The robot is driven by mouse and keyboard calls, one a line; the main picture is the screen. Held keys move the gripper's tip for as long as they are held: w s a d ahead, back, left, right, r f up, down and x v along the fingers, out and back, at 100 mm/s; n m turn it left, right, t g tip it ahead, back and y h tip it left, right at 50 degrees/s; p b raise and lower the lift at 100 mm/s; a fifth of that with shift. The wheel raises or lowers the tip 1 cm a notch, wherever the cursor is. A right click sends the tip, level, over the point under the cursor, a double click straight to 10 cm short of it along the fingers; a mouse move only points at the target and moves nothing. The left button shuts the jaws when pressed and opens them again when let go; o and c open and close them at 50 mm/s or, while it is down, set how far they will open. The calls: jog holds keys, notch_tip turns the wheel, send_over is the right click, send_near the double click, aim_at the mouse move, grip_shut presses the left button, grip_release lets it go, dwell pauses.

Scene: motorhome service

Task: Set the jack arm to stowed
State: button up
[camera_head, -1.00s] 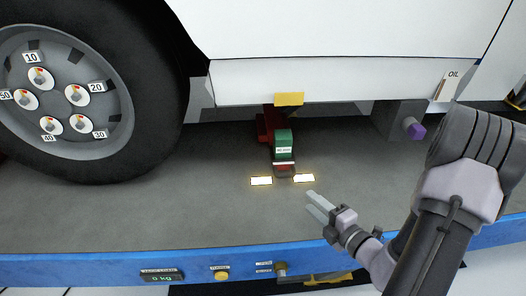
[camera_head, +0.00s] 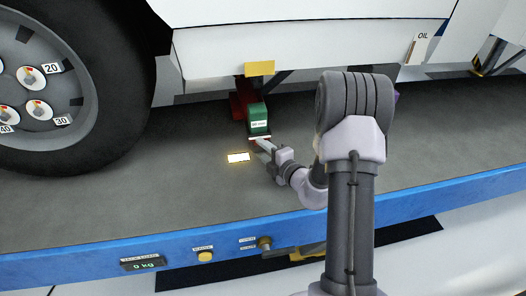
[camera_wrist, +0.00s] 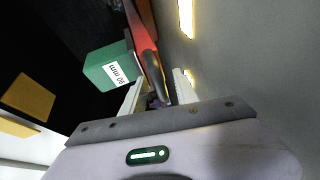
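The jack arm (camera_head: 240,103) is a red arm reaching out from under the white vehicle body. A green block (camera_head: 258,118) sits on it; its label reads 90 mm in the wrist view (camera_wrist: 112,72). A dark grip bar (camera_wrist: 152,72) extends from the red part in the wrist view. My gripper (camera_head: 262,146) is at the near end of the jack arm, just below the green block. In the wrist view, my gripper's two pale fingers (camera_wrist: 157,95) stand apart with the bar between them. Contact with the bar is unclear.
A yellow plate (camera_head: 259,68) hangs from the body above the jack. A large wheel (camera_head: 60,90) stands left. A lit floor marker (camera_head: 238,157) lies beside my gripper. The blue front rail (camera_head: 110,252) carries a 0 kg display (camera_head: 143,264) and a yellow button (camera_head: 205,256).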

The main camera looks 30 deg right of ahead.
jog(key=shift+c, duration=0.5)
grip_shut()
dwell(0.8)
